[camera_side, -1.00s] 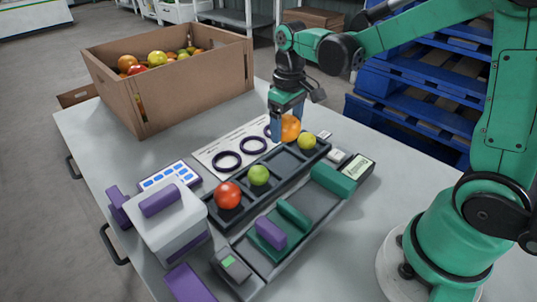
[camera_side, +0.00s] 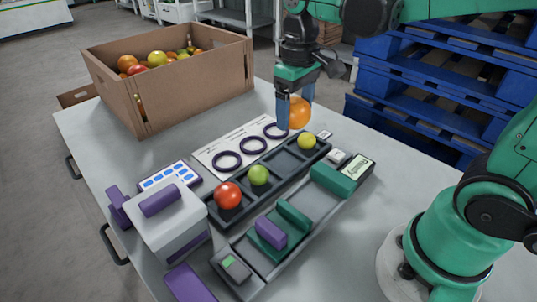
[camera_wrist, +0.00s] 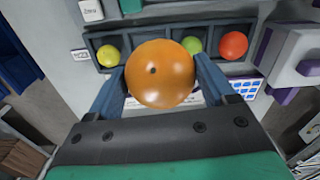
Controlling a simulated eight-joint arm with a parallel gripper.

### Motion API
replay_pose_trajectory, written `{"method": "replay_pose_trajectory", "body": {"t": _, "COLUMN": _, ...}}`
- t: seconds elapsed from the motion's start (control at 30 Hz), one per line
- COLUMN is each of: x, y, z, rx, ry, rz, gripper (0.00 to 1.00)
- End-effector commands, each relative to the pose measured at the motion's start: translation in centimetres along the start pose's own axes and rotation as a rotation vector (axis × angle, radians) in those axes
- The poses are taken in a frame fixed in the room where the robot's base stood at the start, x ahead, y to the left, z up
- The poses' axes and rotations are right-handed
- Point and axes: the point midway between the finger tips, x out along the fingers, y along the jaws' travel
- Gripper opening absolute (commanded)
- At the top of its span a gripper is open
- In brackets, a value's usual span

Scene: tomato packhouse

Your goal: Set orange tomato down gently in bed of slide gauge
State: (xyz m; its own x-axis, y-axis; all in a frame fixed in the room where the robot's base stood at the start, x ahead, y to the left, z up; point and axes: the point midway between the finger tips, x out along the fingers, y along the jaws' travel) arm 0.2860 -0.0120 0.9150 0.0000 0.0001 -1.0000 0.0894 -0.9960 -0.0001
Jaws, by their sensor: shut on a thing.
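The orange tomato (camera_side: 299,113) is held by my gripper (camera_side: 292,108) above the far end of the dark tray. In the wrist view the orange tomato (camera_wrist: 160,73) sits between the two blue fingers of my gripper (camera_wrist: 160,82). The slide gauge (camera_side: 300,215) lies in front of the tray, a long grey bed with a green block (camera_side: 332,180) at its far end. Another green jaw (camera_side: 292,216) and a purple grip (camera_side: 271,232) are nearer its other end. A small display (camera_side: 358,167) sits at the far end. The bed between the green parts is empty.
The dark tray (camera_side: 285,178) holds a red tomato (camera_side: 228,195), a green one (camera_side: 258,175) and a yellow one (camera_side: 307,141). A white sheet with dark rings (camera_side: 212,147) lies behind it. A grey-and-purple device (camera_side: 170,225) stands left, and a cardboard box (camera_side: 190,90) of tomatoes behind.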

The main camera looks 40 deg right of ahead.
Motion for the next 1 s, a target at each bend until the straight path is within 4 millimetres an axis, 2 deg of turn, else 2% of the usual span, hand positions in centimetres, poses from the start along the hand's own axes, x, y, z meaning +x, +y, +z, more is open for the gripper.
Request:
{"method": "replay_pose_trajectory", "body": {"t": 0.1, "x": 3.2, "y": -1.3, "z": 2.7, "rx": -0.003, "ry": 0.0, "rz": 0.0, "gripper": 0.51}}
{"method": "replay_pose_trajectory", "body": {"t": 0.2, "x": 5.3, "y": -2.1, "z": 4.7, "rx": -0.003, "ry": 0.0, "rz": 0.0, "gripper": 0.51}}
{"method": "replay_pose_trajectory", "body": {"t": 0.4, "x": 7.5, "y": -2.8, "z": 7.2, "rx": -0.001, "ry": 0.0, "rz": 0.0, "gripper": 0.51}}
{"method": "replay_pose_trajectory", "body": {"t": 0.8, "x": 10.6, "y": -2.8, "z": 7.5, "rx": 0.001, "ry": 0.0, "rz": 0.0, "gripper": 0.51}}
{"method": "replay_pose_trajectory", "body": {"t": 1.0, "x": 11.4, "y": -2.8, "z": 7.5, "rx": 0.001, "ry": 0.0, "rz": 0.0, "gripper": 0.51}}
